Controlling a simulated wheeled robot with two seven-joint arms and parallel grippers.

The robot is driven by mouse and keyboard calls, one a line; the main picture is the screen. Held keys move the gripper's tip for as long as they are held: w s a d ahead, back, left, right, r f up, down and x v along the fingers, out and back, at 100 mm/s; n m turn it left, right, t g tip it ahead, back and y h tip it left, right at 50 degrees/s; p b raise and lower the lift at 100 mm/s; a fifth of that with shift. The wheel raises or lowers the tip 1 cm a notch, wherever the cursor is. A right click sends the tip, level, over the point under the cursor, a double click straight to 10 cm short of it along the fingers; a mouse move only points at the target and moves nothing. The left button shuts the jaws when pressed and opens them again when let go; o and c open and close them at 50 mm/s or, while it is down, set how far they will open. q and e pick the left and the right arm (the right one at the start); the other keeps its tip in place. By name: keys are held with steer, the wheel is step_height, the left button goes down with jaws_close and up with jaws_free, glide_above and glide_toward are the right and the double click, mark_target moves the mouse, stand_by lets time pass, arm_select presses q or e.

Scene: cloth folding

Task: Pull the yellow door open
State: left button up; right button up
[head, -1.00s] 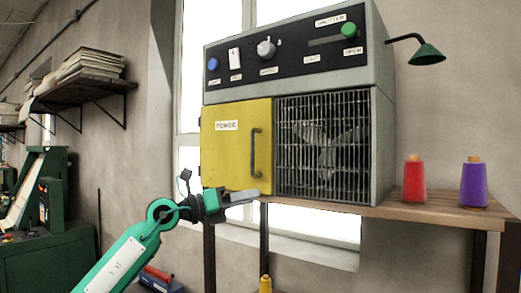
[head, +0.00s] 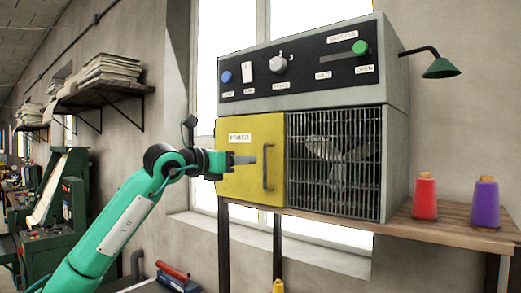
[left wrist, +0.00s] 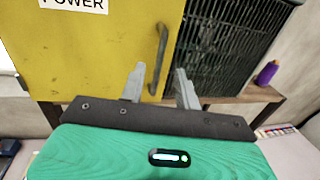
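The yellow door (head: 251,185) is shut on the front of a grey machine and carries a POWER label. Its dark vertical handle (head: 268,167) is at the door's right side. My left gripper (head: 252,160) is in front of the door, just left of the handle in the head view. In the left wrist view, the two fingers of my left gripper (left wrist: 157,84) are apart with nothing between them. The handle (left wrist: 161,60) shows beyond the fingertips, in line with the gap, not touched. My right gripper is not in view.
A fan grille (head: 335,162) fills the machine's right half. Above is a black control panel (head: 297,68). A red spool (head: 425,197) and a purple spool (head: 483,203) stand on the wooden shelf (head: 445,229) to the right. A green lamp (head: 440,67) sticks out above.

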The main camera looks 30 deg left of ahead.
mark_target(260, 159)
arm_select(q)
steer(key=p+x, duration=0.2)
steer(key=x, duration=0.4)
steer(key=shift+w+p, duration=0.1)
steer(key=shift+p, duration=0.3)
jaws_close()
